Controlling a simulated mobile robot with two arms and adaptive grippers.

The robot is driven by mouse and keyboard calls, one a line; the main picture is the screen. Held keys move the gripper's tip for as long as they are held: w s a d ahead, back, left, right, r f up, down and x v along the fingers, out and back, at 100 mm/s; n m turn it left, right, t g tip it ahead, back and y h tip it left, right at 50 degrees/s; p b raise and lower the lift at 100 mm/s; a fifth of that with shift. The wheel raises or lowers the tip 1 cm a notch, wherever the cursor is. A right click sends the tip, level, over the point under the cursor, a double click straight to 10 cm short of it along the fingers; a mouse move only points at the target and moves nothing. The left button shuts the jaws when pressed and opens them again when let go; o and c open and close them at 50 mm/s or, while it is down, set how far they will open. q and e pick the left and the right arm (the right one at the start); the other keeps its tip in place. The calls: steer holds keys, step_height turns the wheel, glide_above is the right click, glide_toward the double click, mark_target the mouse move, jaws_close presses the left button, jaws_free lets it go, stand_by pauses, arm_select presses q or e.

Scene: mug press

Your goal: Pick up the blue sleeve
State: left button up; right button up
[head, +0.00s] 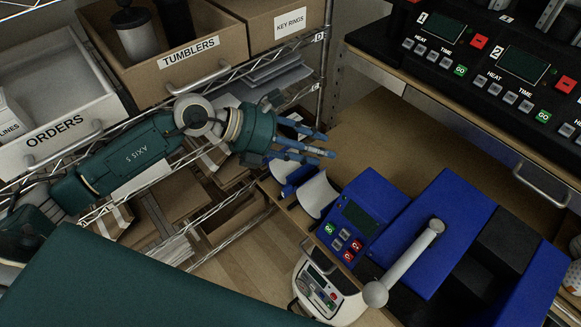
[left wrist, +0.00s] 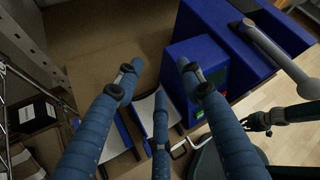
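A curved sleeve piece with blue showing (head: 291,172) lies on the wooden bench beside the blue press, partly under my left gripper (head: 323,149). Next to it, closer to the press, is a curved white piece (head: 318,194). In the left wrist view two pale, blue-edged pieces (left wrist: 116,142) lie below the fingers, partly hidden by them. My left gripper is open and empty, its fingers spread above and just past the pieces. A dark teal part of mine (left wrist: 290,114) shows at right in that view; whether it is my right gripper is unclear.
The blue mug press (head: 445,225) with its white lever stands to the right of the pieces. A wire rack with bins (head: 160,75) is at left, and a heat controller (head: 490,70) is at back right. The bench (head: 400,135) behind the press is clear.

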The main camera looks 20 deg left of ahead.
arm_select(q)
steer(key=a+f+g+y, duration=0.1)
steer(key=a+f+y, duration=0.25)
steer(key=a, duration=0.65)
steer(key=a+f+y, duration=0.3)
steer(key=a+y, duration=0.2)
steer(key=a, duration=0.5)
steer(key=shift+m+g, duration=0.3)
steer(key=shift+m, duration=0.1)
steer(key=x, duration=0.3)
steer(key=p+x, duration=0.1)
steer(key=x, duration=0.3)
steer(key=p+x, duration=0.1)
steer(key=x, duration=0.2)
steer(key=shift+w+d, duration=0.35)
steer(key=shift+w, duration=0.15)
steer(key=shift+r, duration=0.1)
jaws_close()
arm_select(e)
step_height(320, 180, up, 2)
steer(key=shift+a+r, duration=0.1)
steer(key=shift+r, duration=0.1)
